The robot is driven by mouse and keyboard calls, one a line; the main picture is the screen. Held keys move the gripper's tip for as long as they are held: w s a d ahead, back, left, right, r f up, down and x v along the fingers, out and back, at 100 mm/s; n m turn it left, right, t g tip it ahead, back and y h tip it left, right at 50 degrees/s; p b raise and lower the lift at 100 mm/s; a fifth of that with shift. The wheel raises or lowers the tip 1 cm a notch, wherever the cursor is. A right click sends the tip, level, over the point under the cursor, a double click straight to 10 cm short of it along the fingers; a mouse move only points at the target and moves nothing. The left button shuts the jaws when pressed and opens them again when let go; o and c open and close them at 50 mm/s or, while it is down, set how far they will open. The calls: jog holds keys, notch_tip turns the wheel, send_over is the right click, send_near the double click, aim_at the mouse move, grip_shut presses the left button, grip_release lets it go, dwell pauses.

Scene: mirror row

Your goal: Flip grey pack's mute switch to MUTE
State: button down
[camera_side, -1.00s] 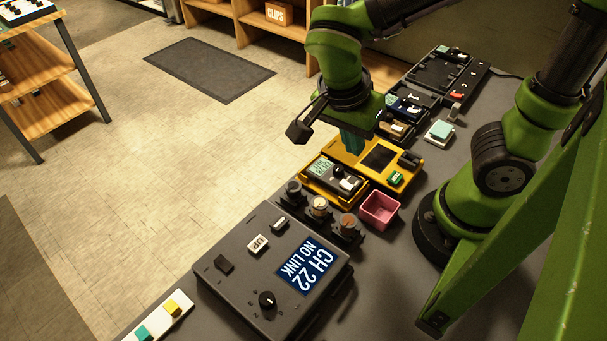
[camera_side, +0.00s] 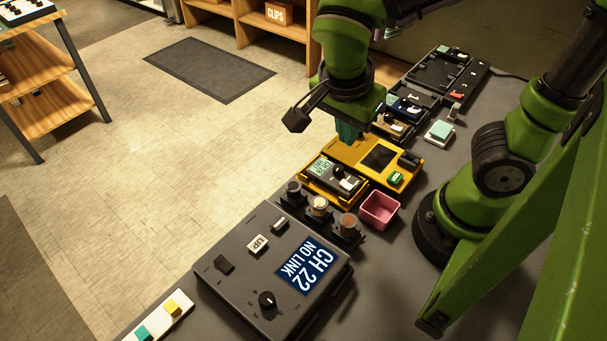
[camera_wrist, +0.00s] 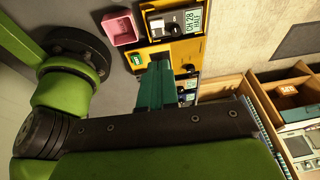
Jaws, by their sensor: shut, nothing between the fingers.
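The grey pack (camera_side: 337,176) sits in a yellow cradle (camera_side: 310,190) in the middle of the table. It has a small greenish display, a dark knob and a whitish part near its right end. It also shows in the wrist view (camera_wrist: 174,22), at the top, with its display and knob visible. I cannot tell which part is the mute switch or how it is set. My gripper (camera_side: 347,133) has teal fingers, is shut and empty, and hangs above the yellow unit beyond the pack. The fingers (camera_wrist: 155,88) also show in the wrist view, apart from the pack.
A large grey console (camera_side: 235,285) reads "CH 22 NO LINK". Several small jars stand between it and the cradle. A pink bin (camera_side: 379,210) is to the right. A yellow unit (camera_side: 405,172) adjoins the cradle. Other dark devices (camera_side: 440,72) line the back.

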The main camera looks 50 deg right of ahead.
send_over(346, 182)
jog(key=f, duration=0.8)
jog(key=a+f, duration=0.1)
jog(key=f, duration=0.3)
jog(key=shift+s, duration=0.2)
jog(key=shift+w+f, duration=0.15)
jog(key=shift+f, duration=0.65)
